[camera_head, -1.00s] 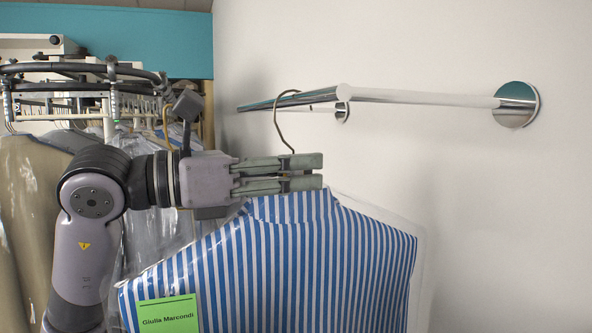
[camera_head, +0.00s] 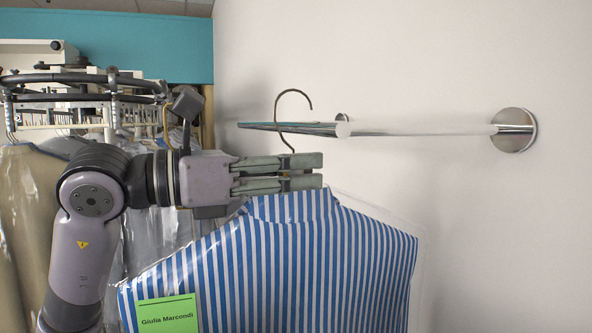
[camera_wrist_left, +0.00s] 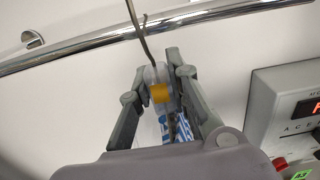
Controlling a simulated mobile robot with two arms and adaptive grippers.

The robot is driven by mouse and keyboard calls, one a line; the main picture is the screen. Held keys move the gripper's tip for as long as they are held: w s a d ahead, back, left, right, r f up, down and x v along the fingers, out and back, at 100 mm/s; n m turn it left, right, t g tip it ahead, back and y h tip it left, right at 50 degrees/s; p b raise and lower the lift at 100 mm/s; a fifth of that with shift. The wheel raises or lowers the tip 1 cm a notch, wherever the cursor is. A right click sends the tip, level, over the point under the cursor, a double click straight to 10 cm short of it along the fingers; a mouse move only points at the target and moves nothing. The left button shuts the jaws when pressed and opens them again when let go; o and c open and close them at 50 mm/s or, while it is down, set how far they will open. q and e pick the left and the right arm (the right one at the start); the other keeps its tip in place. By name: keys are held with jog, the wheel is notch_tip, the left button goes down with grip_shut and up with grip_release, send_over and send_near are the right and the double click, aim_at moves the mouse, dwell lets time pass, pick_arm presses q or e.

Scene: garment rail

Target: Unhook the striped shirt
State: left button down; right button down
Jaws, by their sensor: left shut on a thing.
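The striped shirt (camera_head: 300,250), blue and white in clear plastic with a green name tag (camera_head: 167,314), hangs upright below my left gripper. My left gripper (camera_head: 303,171) is shut on the neck of its hanger, just above the collar. The wire hanger hook (camera_head: 277,108) rises above the chrome rail (camera_head: 375,132); its curved top and open tip are clear above the bar, and its shank crosses the bar. In the left wrist view, the hook wire (camera_wrist_left: 137,22) rises from between the fingers (camera_wrist_left: 160,100) past the rail (camera_wrist_left: 90,45). My right gripper is out of view.
The rail's round wall mount (camera_head: 514,130) is at the right on a pale wall. A conveyor rack with bagged garments (camera_head: 25,215) stands behind my left arm. A control box with a red display (camera_wrist_left: 290,105) shows at the right of the left wrist view.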

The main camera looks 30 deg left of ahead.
pick_arm(q)
jog(key=shift+s+a+b, duration=0.3)
jog(key=shift+a, duration=0.05)
jog(key=shift+b+v, duration=1.4)
jog(key=shift+v, duration=1.7)
